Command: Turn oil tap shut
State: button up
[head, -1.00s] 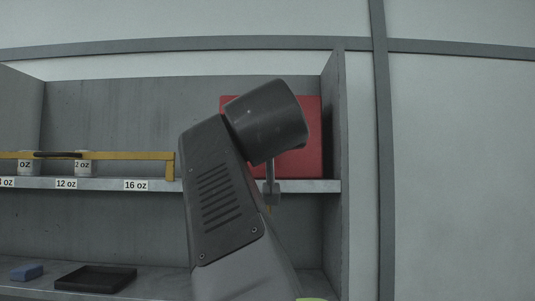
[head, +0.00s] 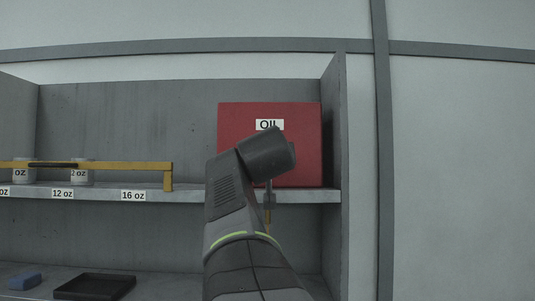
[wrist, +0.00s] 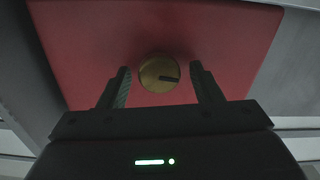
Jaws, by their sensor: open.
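The red oil box (head: 300,130) stands on the upper shelf at the right, with a white "OIL" label partly hidden by my arm. In the wrist view, the red box face (wrist: 85,50) fills most of the picture. A round brass tap knob (wrist: 155,76) with a dark mark pointing right sits on that face. My gripper (wrist: 159,76) is open, its two dark fingers on either side of the knob with gaps showing. In the head view my arm hides the knob and the fingers. A grey fitting with a brass tip (head: 268,205) hangs below the box.
A yellow rail (head: 120,166) runs along the upper shelf (head: 190,194) at the left, in front of labelled cups (head: 82,175). A black tray (head: 95,287) and a blue block (head: 25,281) lie on the lower shelf. A side wall (head: 333,130) stands close right of the box.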

jog(key=shift+w, duration=0.25)
jog(key=c, duration=1)
